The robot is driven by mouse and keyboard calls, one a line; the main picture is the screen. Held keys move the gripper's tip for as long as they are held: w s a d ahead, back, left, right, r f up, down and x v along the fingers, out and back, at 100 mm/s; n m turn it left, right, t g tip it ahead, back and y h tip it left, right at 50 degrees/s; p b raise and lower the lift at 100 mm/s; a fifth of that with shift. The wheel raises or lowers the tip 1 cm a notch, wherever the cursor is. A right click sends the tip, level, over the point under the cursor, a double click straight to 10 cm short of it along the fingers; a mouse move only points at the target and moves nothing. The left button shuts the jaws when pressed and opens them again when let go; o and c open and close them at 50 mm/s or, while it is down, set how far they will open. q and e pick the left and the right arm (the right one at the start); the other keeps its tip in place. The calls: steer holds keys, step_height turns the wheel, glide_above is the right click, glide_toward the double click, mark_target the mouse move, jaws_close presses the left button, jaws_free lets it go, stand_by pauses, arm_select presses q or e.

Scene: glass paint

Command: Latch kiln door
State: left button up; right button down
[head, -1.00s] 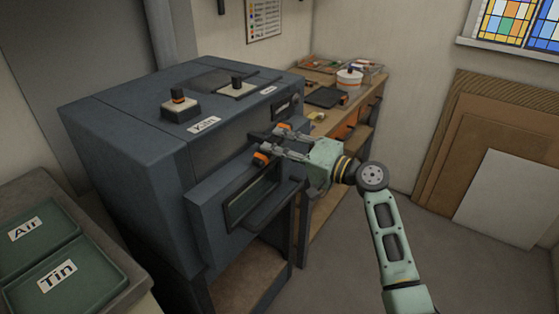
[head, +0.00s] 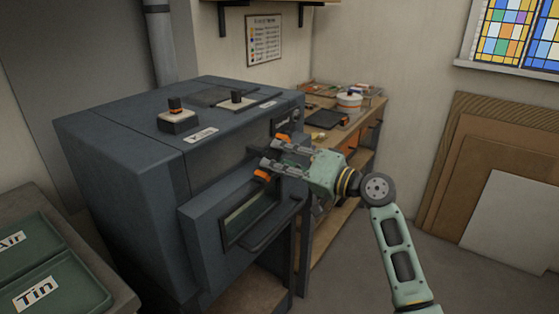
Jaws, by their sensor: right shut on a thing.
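The dark grey kiln (head: 130,140) stands left of centre, with a label on its top front edge. Its front door (head: 200,232) has a window (head: 247,217) and a bar handle (head: 272,226); it sits in front of the kiln body, and I cannot tell whether it is fully closed. My right gripper (head: 270,155) is at the door's upper right part, its orange-tipped fingers pointing left. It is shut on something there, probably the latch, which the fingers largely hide. My left gripper is not in view.
Green bins labelled Air (head: 22,246) and Tin (head: 58,287) stand at lower left. A wooden workbench (head: 365,112) with a white pot (head: 349,101) is behind my right arm. Boards (head: 511,222) lean on the right wall. The floor at right is clear.

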steer(key=c, duration=1.6)
jaws_free()
steer(key=v, duration=1.2)
steer(key=shift+c, duration=0.4)
